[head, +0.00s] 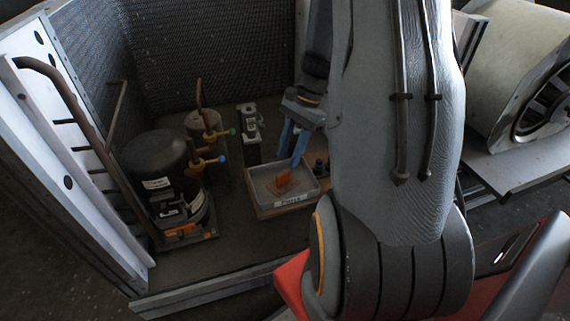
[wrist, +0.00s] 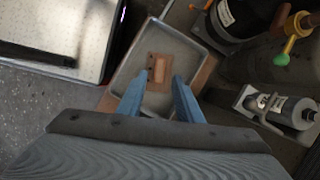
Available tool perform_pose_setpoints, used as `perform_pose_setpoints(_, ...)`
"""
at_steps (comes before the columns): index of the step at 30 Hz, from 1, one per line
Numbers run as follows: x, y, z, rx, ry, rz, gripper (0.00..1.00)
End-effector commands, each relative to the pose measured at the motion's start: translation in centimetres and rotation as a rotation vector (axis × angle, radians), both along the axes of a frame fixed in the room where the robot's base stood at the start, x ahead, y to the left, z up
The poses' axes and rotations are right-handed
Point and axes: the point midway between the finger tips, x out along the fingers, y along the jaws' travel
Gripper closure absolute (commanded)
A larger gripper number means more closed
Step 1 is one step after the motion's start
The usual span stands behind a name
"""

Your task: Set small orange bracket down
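The small orange bracket (head: 284,178) rests in a shallow grey tray (head: 262,202) in the head view. In the wrist view the bracket (wrist: 158,68) lies near the middle of the tray (wrist: 186,47), just beyond my fingertips. My gripper (head: 289,162) has its blue fingers pointing down over the tray. In the wrist view my gripper (wrist: 156,80) has its fingers spread apart with nothing held between them. The small gap between the fingertips and the bracket is hard to judge.
A black compressor (head: 160,170) and pipes with blue, yellow and green fittings stand left of the tray. A black and silver cylinder (head: 248,130) stands behind it. A mesh wall closes the back. A large blower drum (head: 515,70) sits at the right.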

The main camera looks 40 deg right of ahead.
Motion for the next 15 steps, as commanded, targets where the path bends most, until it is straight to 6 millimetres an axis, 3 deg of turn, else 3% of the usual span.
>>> perform_pose_setpoints(6, 0.2, -1.4, 3.3, -0.001, -0.001, -0.001, 0.68)
perform_pose_setpoints(15, 0.2, -1.7, 4.5, -0.001, -0.001, 0.004, 0.68)
